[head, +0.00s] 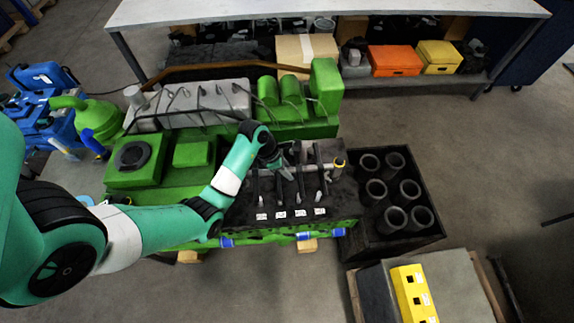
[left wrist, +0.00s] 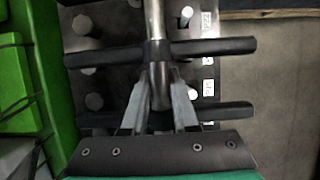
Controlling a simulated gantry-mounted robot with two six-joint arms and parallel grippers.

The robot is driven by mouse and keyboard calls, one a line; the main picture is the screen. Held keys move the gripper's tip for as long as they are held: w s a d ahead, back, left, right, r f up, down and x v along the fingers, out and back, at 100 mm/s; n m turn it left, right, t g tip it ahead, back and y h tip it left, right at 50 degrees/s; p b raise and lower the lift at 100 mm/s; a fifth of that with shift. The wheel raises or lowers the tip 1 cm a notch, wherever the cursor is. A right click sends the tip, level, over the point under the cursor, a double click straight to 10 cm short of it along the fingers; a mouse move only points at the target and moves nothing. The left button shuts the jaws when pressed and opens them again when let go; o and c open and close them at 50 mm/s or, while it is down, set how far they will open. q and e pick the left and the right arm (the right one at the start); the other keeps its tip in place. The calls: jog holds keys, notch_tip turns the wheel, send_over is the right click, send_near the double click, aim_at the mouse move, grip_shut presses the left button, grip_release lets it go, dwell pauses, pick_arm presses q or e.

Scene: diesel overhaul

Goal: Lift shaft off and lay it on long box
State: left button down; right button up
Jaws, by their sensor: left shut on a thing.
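My left gripper (head: 279,164) is low over the dark top of the green engine (head: 345,205). In the left wrist view the gripper (left wrist: 159,85) has its two grey fingers closed around a dark sleeve on the shaft. The shaft (left wrist: 154,18) shows as a silver rod running away from the fingers. Black crossbars (left wrist: 215,46) lie across it, with pale round posts below. I cannot tell whether the shaft is clear of the engine. A long dark box (head: 376,294) lies at lower right; I cannot tell if it is the task's long box. My right gripper does not show.
A black crate (head: 395,236) with several dark cylinders stands right of the engine. A yellow block (head: 414,293) lies beside the dark box. A workbench (head: 300,9) with orange (head: 395,61) and yellow (head: 440,57) bins is behind.

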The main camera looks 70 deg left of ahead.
pick_arm(q)
jog(key=s+d+r, duration=0.3)
jog(key=d+r, duration=0.3)
jog(key=d, duration=0.4)
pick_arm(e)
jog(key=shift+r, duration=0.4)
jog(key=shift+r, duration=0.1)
pick_arm(q)
jog(key=shift+w+r+p, duration=0.1)
jog(key=shift+r+p, duration=0.75)
jog(key=shift+r, duration=0.05)
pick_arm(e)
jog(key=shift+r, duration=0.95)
pick_arm(q)
notch_tip(320, 180, up, 3)
jog(key=p, duration=0.3)
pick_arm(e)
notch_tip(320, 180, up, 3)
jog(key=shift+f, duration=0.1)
pick_arm(q)
jog(key=shift+a, duration=0.1)
